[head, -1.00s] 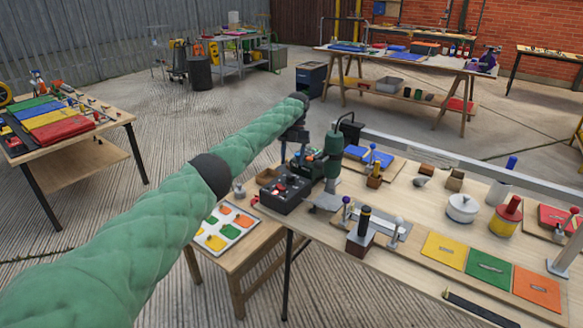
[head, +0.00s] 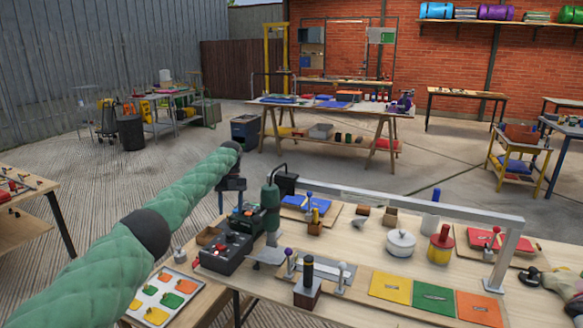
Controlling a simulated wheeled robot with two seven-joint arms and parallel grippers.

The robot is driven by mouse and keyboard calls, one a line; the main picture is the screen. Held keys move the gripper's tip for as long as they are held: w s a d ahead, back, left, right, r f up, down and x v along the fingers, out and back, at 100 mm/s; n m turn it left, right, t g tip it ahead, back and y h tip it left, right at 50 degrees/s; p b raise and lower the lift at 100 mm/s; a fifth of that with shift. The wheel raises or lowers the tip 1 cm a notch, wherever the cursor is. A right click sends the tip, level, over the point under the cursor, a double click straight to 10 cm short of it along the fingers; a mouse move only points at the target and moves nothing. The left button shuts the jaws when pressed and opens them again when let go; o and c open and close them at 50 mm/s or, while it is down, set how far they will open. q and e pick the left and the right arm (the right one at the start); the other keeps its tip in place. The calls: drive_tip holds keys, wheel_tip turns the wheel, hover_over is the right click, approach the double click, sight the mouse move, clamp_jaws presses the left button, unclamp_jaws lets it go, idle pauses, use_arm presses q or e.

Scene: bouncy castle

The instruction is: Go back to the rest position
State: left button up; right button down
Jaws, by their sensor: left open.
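My left arm, in a green quilted sleeve, reaches in from the lower left of the head view. My left gripper (head: 232,186) hangs from its far end, small and dark, above the back left of the near workbench (head: 345,300). It is open, and I see nothing held in it. It appears just left of a dark green upright tool (head: 270,208) and behind a black control box (head: 226,252). Whether it touches anything is hard to tell at this size. My right gripper is not in view.
The bench holds a white pot (head: 401,242), a yellow-and-red canister (head: 440,245), coloured panels (head: 434,297) and a grey metal rail frame (head: 400,199). A partly cut-off beige and dark object (head: 550,281) lies at the right edge. Open concrete floor (head: 330,174) lies behind the bench.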

use_arm(q)
drive_tip(key=w+d+r+n+t+y, duration=0.25)
drive_tip(key=d+r+n+t, duration=0.65)
drive_tip(key=d+r+n, duration=0.8)
drive_tip(key=s+d+r+n+t+h, duration=0.3)
drive_tip(key=s+d+n+t, duration=0.2)
drive_tip(key=s+d, duration=0.5)
drive_tip(key=s+a+f+n+g+p, duration=0.1)
drive_tip(key=s+a+f, duration=0.3)
drive_tip(key=s+f, duration=1)
drive_tip(key=s+a+f+n+g+p, duration=0.1)
drive_tip(key=s+a+f+n+g, duration=0.2)
drive_tip(key=s+f, duration=1.2)
drive_tip(key=s+a+f+n+g+h+p, duration=0.1)
drive_tip(key=s+a+f, duration=0.5)
drive_tip(key=s+f, duration=0.9)
drive_tip(key=s+n+g+p, duration=0.1)
drive_tip(key=s+n+g, duration=0.1)
drive_tip(key=s, duration=1.7)
drive_tip(key=shift+s+f, duration=0.2)
drive_tip(key=shift+s, duration=0.05)
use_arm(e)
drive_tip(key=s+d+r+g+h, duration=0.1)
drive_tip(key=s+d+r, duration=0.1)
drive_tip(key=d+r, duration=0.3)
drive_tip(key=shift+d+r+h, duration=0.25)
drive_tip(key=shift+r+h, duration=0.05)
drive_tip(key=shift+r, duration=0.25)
